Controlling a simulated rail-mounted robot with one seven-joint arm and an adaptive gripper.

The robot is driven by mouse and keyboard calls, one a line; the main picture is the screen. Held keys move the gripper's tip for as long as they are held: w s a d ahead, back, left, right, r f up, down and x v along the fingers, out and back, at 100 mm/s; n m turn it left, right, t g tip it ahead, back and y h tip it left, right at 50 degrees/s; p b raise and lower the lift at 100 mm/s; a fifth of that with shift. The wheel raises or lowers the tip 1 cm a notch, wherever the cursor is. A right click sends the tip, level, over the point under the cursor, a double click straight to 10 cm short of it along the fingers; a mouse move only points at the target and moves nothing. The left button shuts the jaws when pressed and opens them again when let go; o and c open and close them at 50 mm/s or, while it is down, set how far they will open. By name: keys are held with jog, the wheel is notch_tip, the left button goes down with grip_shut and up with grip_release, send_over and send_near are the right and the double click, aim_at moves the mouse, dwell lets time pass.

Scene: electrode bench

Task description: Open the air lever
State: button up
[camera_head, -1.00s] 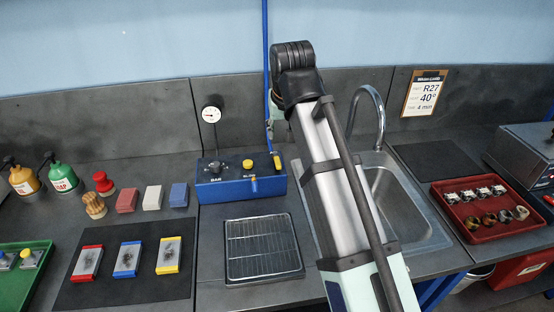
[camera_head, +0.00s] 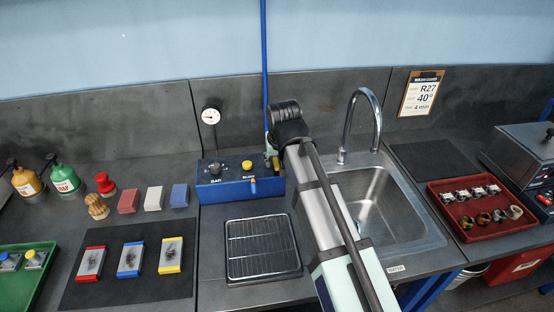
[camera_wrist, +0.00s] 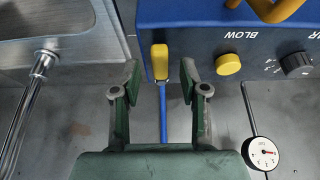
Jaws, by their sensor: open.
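The blue box (camera_head: 228,190) stands against the back wall, with a dial and a yellow BLOW knob (camera_head: 247,165) on top. A yellow lever (camera_head: 275,163) shows at its right end, by the blue air pipe (camera_head: 264,60). In the wrist view, where the box appears upside down, this yellow lever (camera_wrist: 160,60) lies in line with the blue pipe. My gripper (camera_wrist: 160,76) is open, with one green finger on each side of the lever and visible gaps. Whether the fingers are at the lever's height, I cannot tell. In the head view my arm hides most of the gripper.
Another yellow handle (camera_head: 253,185) sits on the box front. A pressure gauge (camera_head: 210,116) stands behind the box. The sink (camera_head: 382,205) and its tap (camera_head: 366,100) are to the right. A black rack tray (camera_head: 262,248) lies in front of the box.

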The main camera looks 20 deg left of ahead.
jog(key=shift+w+a+f, duration=0.1)
jog(key=shift+w+f, duration=0.1)
jog(key=shift+f, duration=0.3)
grip_shut()
